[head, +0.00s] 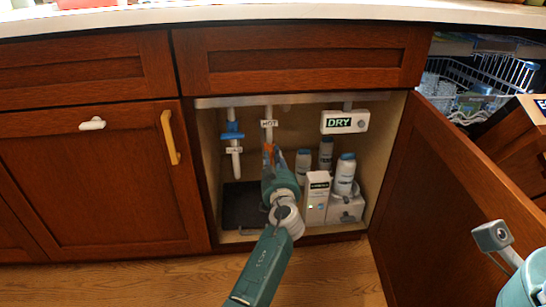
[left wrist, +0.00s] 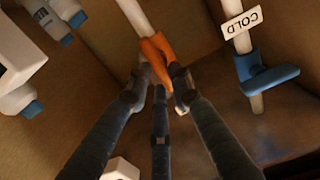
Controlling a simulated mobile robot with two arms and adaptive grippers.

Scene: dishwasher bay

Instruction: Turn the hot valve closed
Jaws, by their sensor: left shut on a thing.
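The hot valve's orange handle (left wrist: 155,48) is on a white pipe inside the open cabinet. In the head view the pipe bears a HOT label (head: 269,123), and only a little orange (head: 268,148) shows past my gripper. My left gripper (left wrist: 160,82) is shut on the handle, with its dark fingers on both sides of the lower part. The handle looks roughly in line with its pipe, but the fingers partly hide it. In the head view my left gripper (head: 270,160) reaches into the cabinet from below.
The cold valve's blue handle (head: 231,136) is just left, crosswise on its pipe. A DRY display (head: 345,122) hangs at right. Several bottles (head: 345,173) and a white box (head: 315,198) stand right of my arm. The open cabinet door (head: 445,190) bounds the right side.

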